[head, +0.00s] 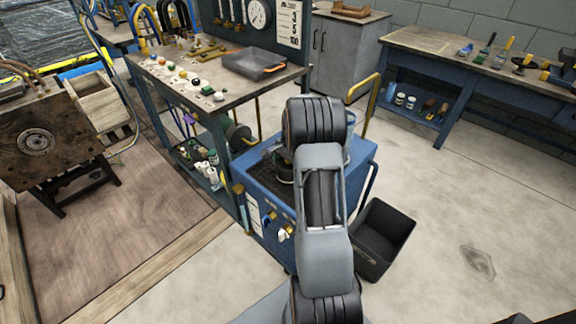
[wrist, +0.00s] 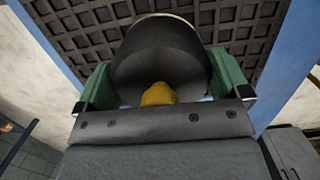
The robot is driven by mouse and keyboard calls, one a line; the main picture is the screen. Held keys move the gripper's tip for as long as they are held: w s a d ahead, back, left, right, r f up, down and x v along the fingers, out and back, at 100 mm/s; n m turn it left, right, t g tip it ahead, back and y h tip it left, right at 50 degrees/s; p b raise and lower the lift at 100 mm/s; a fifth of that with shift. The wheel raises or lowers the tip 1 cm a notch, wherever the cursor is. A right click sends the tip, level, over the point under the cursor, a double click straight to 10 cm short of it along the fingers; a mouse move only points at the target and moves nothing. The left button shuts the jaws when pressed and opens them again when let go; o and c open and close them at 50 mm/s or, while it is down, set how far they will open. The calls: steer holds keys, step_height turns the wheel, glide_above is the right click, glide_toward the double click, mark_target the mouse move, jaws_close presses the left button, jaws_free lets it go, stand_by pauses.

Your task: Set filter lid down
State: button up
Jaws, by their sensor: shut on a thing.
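The filter lid (wrist: 160,55) is a dark, round piece with a thin brass-coloured rim, seen close up in the wrist view. A yellow part (wrist: 158,94) shows at its near side; I cannot tell whether it belongs to the lid. My gripper (wrist: 163,82) has green fingers on either side of the lid and is shut on it. Behind the lid is a dark gridded surface with blue edges. In the head view my arm hides most of the gripper and lid above the blue cart (head: 266,205). I cannot tell whether the lid touches anything.
A workbench (head: 170,72) with a shallow grey tray (head: 254,64) stands behind left of the cart. A black open bin (head: 384,240) stands on the floor right of it. A tool bench (head: 430,48) is at the back right. The floor at right is largely clear.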

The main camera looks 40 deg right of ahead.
steer(key=o, duration=0.7)
steer(key=shift+f, duration=0.1)
steer(key=r, duration=0.4)
steer(key=d+r+p, duration=0.1)
steer(key=r, duration=0.2)
steer(key=r+p, duration=0.1)
steer(key=r, duration=0.3)
steer(key=shift+w+d+r, duration=0.15)
steer(key=shift+d+r, duration=0.15)
steer(key=shift+r, duration=0.05)
steer(key=s+a+r+n, duration=0.2)
steer(key=a+r+n, duration=0.1)
steer(key=a+r, duration=0.3)
steer(key=s+a+n+t, duration=0.1)
steer(key=s+a+n, duration=0.3)
steer(key=s+a, duration=0.1)
steer(key=s+a+n+t+h, duration=0.1)
steer(key=s+a+n, duration=0.3)
steer(key=a, duration=0.3)
steer(key=s+a+n+t, duration=0.1)
steer(key=s+a+n, duration=0.3)
steer(key=s+a, duration=0.2)
steer(key=shift+s+a+f+n+h+p, duration=0.15)
steer(key=shift+s+a+n+h+p, duration=0.2)
steer(key=shift+s, duration=0.2)
